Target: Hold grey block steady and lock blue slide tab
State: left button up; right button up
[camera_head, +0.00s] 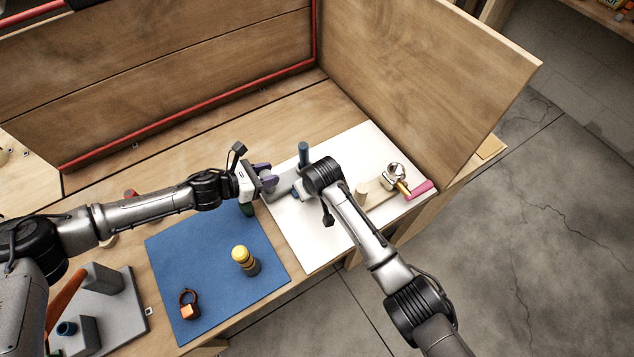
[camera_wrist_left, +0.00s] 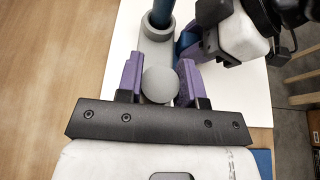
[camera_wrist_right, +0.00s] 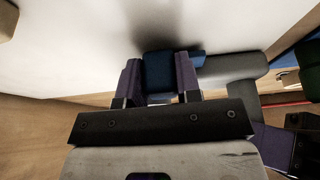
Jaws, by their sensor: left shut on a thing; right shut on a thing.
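The grey block (camera_wrist_left: 155,58) has a round grey end and a dark blue upright post (camera_head: 303,152). My left gripper (camera_head: 268,178) is shut on the grey round end; its purple fingers flank it in the left wrist view (camera_wrist_left: 160,84). The blue slide tab (camera_wrist_right: 158,76) sits between the fingers of my right gripper (camera_wrist_right: 158,82), which is shut on it. The grey block extends to the right of the tab in the right wrist view (camera_wrist_right: 230,68). In the head view my right wrist hides most of the tab. How far the tab is slid cannot be told.
A white board (camera_head: 300,245) lies under the block. A cream cylinder (camera_head: 361,193), a metal ball piece (camera_head: 396,171) and a pink piece (camera_head: 419,189) are to its right. A blue mat (camera_head: 215,275) holds a yellow-topped cylinder (camera_head: 244,261) and an orange piece (camera_head: 189,310). Wooden walls stand behind.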

jog(key=o, duration=0.9)
jog(key=shift+a, duration=0.15)
jog(key=v, duration=1.2)
